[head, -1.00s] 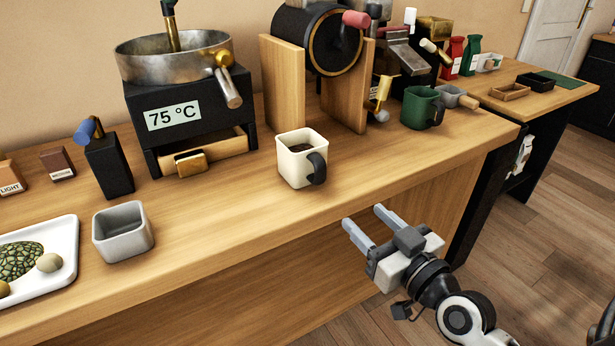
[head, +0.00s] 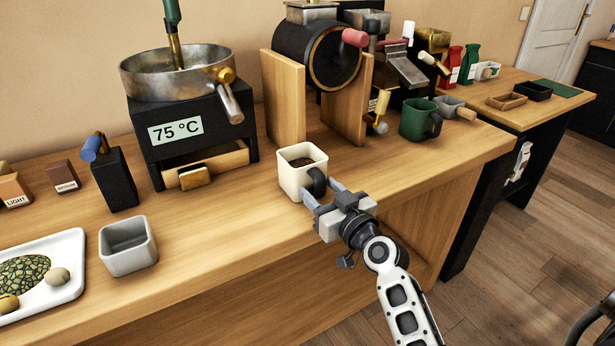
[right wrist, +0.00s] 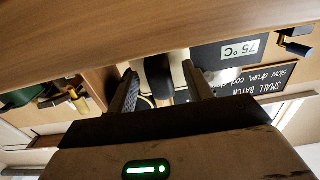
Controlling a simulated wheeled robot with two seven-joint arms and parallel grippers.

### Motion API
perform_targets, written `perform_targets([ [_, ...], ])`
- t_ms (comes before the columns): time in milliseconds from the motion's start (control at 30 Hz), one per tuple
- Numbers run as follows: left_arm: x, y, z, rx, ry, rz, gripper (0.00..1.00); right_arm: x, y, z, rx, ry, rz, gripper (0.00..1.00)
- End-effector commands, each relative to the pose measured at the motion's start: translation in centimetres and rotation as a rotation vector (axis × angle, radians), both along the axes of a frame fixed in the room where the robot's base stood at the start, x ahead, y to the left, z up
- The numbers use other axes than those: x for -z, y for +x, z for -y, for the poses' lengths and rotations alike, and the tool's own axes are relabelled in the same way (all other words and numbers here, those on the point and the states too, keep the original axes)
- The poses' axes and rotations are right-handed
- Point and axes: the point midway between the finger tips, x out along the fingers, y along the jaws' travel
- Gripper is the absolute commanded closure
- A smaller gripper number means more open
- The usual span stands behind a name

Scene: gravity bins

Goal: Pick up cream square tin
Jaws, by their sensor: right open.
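The cream square tin (head: 291,181) stands upright on the wooden counter, with dark contents inside and a black handle on its front right side. My right gripper (head: 320,190) is at the tin's handle, with its two fingers open and pointing at the tin. In the right wrist view the black handle (right wrist: 160,78) lies between the open fingers (right wrist: 159,88), and a pale part of the tin shows behind it. I cannot tell whether a finger touches the handle. My left gripper is not in view.
A grey square cup (head: 128,250) and a white tray (head: 75,275) stand to the left. Behind are a black heater reading 75 °C (head: 190,125) and a drum roaster on wooden supports (head: 285,100). A green mug (head: 415,120) is to the right. The counter's front edge is close.

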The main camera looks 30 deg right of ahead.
Motion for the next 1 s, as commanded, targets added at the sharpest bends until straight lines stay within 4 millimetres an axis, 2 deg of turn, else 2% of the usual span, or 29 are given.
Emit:
perform_targets([
  [100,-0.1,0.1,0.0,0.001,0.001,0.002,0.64,0.0,0.7,0.0,0.000,0.000,0.000,0.49],
  [300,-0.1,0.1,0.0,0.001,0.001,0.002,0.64,0.1,0.7,0.0,0.000,0.000,-0.001,0.49],
  [400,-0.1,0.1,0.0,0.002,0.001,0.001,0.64,0.1,0.7,0.0,0.000,0.000,-0.001,0.77],
  [500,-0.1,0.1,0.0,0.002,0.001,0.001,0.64,0.1,0.7,0.0,0.000,0.000,-0.001,1.00],
  [767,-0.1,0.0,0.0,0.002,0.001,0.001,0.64,-0.2,0.7,0.0,0.001,-0.001,0.001,1.00],
  [867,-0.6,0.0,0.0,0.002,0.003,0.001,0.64,-1.1,0.7,0.0,0.000,0.000,0.004,1.00],
  [1000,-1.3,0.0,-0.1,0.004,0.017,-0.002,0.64,-3.8,0.7,0.0,0.000,-0.002,0.006,1.00],
])
